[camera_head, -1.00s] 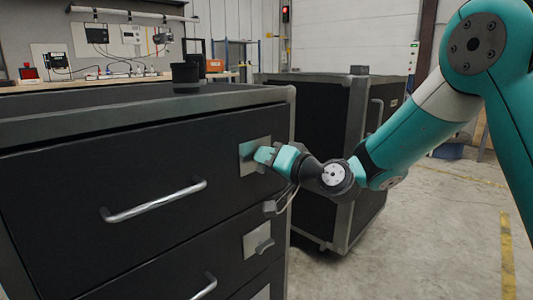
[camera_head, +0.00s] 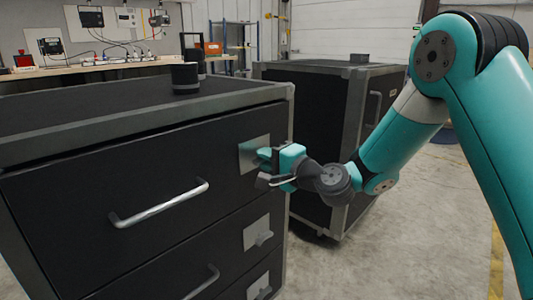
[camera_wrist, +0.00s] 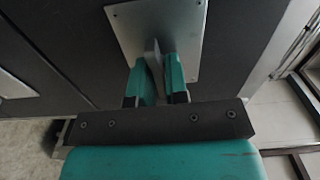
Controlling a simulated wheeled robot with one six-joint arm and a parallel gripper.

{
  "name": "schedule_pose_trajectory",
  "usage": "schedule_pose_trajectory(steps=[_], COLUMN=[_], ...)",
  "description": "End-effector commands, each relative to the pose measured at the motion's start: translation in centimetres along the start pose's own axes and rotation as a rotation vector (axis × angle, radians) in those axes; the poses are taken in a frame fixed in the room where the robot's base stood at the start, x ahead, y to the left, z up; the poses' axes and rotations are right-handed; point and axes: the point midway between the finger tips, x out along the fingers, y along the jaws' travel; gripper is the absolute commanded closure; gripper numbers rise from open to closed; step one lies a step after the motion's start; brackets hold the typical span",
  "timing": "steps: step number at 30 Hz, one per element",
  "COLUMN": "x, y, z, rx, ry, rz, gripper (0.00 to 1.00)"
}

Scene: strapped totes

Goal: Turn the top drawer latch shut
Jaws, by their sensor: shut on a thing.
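The top drawer (camera_head: 75,195) is a black front with a silver bar handle (camera_head: 160,203), and it looks closed. Its latch plate (camera_head: 250,152) is a square metal plate near the drawer's right end. My gripper (camera_head: 268,158) is at that plate from the right and covers most of the latch there. In the wrist view my gripper (camera_wrist: 156,80) has its two teal fingers on both sides of the thin grey latch tab (camera_wrist: 153,58), in front of the plate (camera_wrist: 185,35). The tab looks tilted slightly; its exact angle is partly hidden by the fingers.
A lower drawer has its own latch (camera_head: 263,238) just below my gripper. A black cylindrical object (camera_head: 186,78) stands on the cabinet top. A second dark cabinet (camera_head: 318,120) stands close behind on the right. The floor (camera_head: 430,240) at right is clear.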

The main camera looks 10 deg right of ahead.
Motion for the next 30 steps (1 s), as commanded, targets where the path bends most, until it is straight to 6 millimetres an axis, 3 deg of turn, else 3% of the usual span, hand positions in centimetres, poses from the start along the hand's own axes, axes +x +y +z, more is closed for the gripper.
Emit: schedule_pose_trajectory(steps=[20,21,23,30], x=[-0.01,-0.01,-0.01,-0.01], y=[0.07,0.07,0.07,0.06], z=[-0.08,-0.08,-0.08,-0.04], rx=[0.061,0.061,0.061,0.061], ry=[0.002,0.002,0.002,0.001], rz=[0.000,0.000,0.000,0.000], gripper=[1.00,0.81,0.67,0.66])
